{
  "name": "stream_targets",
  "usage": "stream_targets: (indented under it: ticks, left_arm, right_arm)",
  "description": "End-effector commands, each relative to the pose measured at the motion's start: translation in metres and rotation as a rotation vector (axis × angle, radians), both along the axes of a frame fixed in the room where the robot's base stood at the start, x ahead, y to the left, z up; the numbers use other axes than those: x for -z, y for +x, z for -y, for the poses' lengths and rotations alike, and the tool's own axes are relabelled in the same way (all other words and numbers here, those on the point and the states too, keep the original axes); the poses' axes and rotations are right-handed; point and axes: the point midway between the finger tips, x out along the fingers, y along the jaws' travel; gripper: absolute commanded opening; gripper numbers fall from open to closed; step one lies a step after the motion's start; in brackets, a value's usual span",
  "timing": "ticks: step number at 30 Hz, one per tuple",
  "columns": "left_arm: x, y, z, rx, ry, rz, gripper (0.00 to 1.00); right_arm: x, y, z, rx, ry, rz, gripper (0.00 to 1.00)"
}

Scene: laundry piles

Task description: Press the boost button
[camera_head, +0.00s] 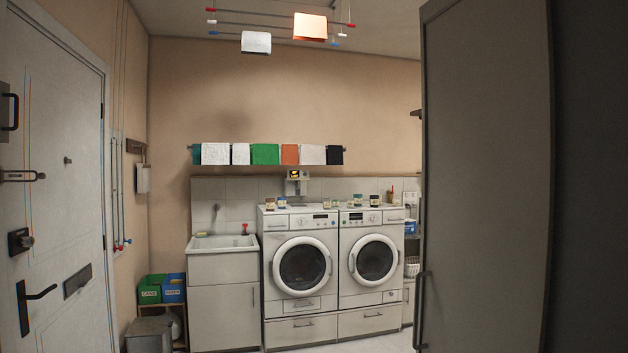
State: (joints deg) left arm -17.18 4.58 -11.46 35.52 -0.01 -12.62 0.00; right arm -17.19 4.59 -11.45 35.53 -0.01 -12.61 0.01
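No button that I can make out as the boost button shows; any lettering is too small to read. A pale box (143,178) hangs on the left wall beside pipes. Neither of my grippers is in view.
A white door (50,190) stands at the left and a tall grey panel (485,180) with a handle blocks the right. A sink cabinet (223,295), green bin (151,289) and blue bin (173,288) stand left of the machines. Towels (265,154) hang above.

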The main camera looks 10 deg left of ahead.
Motion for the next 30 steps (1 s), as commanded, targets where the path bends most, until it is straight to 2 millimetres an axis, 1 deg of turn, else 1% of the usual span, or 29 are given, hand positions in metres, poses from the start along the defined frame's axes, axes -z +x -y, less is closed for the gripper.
stream_targets:
  ticks: [3, 8, 9, 10, 11, 30]
  left_arm:
    - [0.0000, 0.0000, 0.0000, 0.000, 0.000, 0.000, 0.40]
    - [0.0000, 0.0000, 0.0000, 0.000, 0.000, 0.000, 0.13]
    - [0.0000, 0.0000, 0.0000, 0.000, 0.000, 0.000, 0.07]
    - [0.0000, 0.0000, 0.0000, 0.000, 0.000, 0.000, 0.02]
    - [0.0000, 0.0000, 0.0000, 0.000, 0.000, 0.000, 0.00]
    - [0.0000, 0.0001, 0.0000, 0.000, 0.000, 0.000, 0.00]
  right_arm:
    - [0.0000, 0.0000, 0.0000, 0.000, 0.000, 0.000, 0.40]
    - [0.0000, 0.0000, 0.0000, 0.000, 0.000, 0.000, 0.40]
    - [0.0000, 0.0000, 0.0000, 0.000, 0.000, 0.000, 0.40]
    - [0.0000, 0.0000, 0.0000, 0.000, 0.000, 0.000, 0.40]
    - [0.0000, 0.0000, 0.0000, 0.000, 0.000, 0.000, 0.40]
    - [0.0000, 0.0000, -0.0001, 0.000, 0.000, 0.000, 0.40]
